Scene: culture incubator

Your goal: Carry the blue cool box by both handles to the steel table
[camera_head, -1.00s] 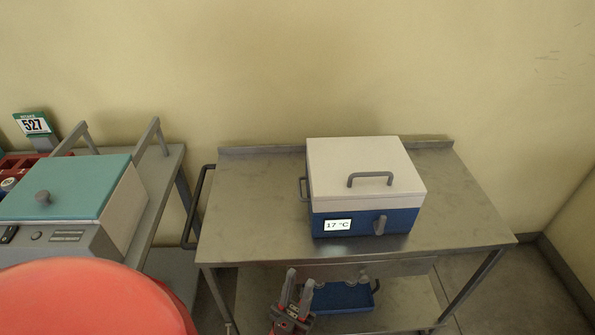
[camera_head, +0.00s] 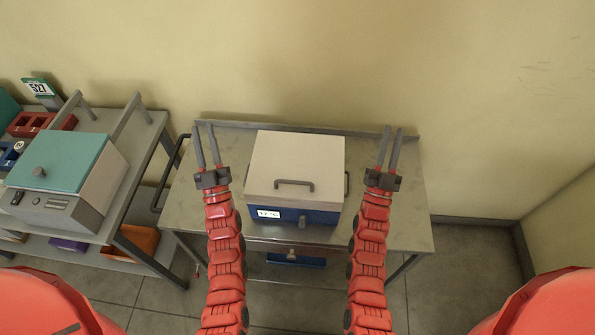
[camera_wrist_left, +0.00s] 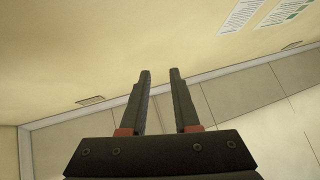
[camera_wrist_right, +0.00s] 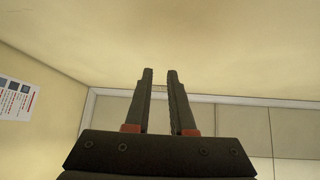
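The cool box (camera_head: 296,165), blue below with a white lid, stands closed and upright on a steel table or cart (camera_head: 400,218). A grey handle (camera_head: 294,184) is on its lid, and a dark side handle (camera_head: 347,184) shows on its right. Its left side handle cannot be made out. A small display and a latch are on its front. My left gripper (camera_head: 204,126) is raised left of the box, open and empty. My right gripper (camera_head: 394,129) is raised right of it, open and empty. Neither touches the box.
A grey bench (camera_head: 137,150) at left holds a teal-lidded device (camera_head: 60,165), a red rack (camera_head: 40,123) and a sign marked 527 (camera_head: 40,88). The cart's dark push handle (camera_head: 170,172) sticks out between. A blue tray (camera_head: 296,260) lies below. Floor at right is clear.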

